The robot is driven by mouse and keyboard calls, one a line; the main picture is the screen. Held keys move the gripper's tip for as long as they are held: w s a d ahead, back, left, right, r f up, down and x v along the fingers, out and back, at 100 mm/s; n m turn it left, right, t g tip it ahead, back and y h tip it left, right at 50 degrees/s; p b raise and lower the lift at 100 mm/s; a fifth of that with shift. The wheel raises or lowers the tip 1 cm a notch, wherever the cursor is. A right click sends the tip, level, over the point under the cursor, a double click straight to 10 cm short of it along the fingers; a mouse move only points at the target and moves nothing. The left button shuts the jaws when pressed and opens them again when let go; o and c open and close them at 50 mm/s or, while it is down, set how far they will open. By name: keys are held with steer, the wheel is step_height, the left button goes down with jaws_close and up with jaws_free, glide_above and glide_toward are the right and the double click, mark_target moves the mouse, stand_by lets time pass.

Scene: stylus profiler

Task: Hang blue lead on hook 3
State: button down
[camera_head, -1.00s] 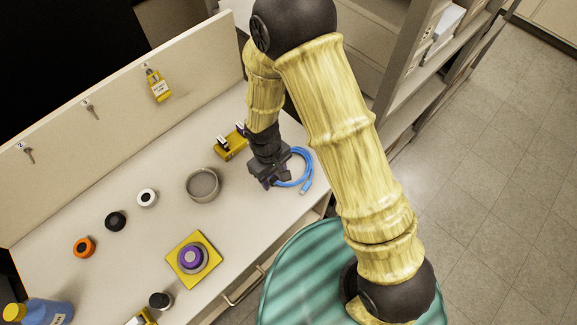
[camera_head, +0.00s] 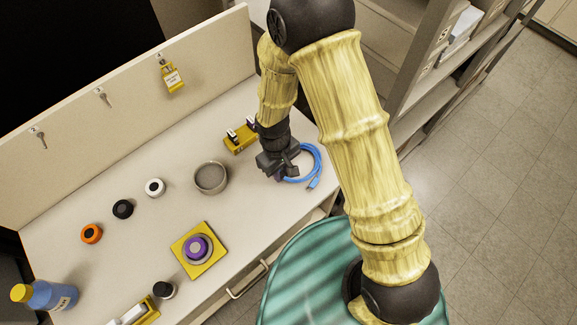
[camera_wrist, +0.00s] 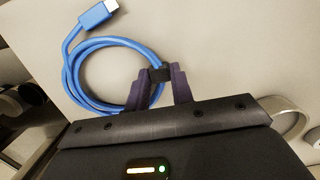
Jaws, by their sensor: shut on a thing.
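The blue lead (camera_head: 314,164) is a coil with a metal-tipped plug, at the right end of the bench. In the wrist view the lead (camera_wrist: 72,62) shows a black band (camera_wrist: 160,74) around its right side. My gripper (camera_head: 281,176) is at the coil's left side, low over the bench. Its purple fingers (camera_wrist: 158,86) are shut on the lead at that band. Three hooks are on the upright back board: a left hook (camera_head: 39,138), a middle hook (camera_head: 103,97), and a right one bearing a yellow tag (camera_head: 173,79). Their number labels are too small to read surely.
A grey round dish (camera_head: 211,178) and a yellow block with upright pieces (camera_head: 240,138) stand left of my gripper. A yellow plate with a purple knob (camera_head: 198,249), several small round knobs, and a blue bottle (camera_head: 50,295) are farther left. Grey shelving (camera_head: 425,75) rises at right.

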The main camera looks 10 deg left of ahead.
step_height(320, 180, up, 10)
stand_by(0.5)
stand_by(0.3)
steer(key=c, duration=1.9)
jaws_free()
jaws_close()
steer(key=s+d+r+p, duration=0.2)
steer(key=d+r+p, duration=0.1)
steer(key=r, duration=0.3)
steer(key=s+d+r+p, duration=0.3)
steer(key=r+p, duration=0.3)
steer(key=shift+f, duration=0.1)
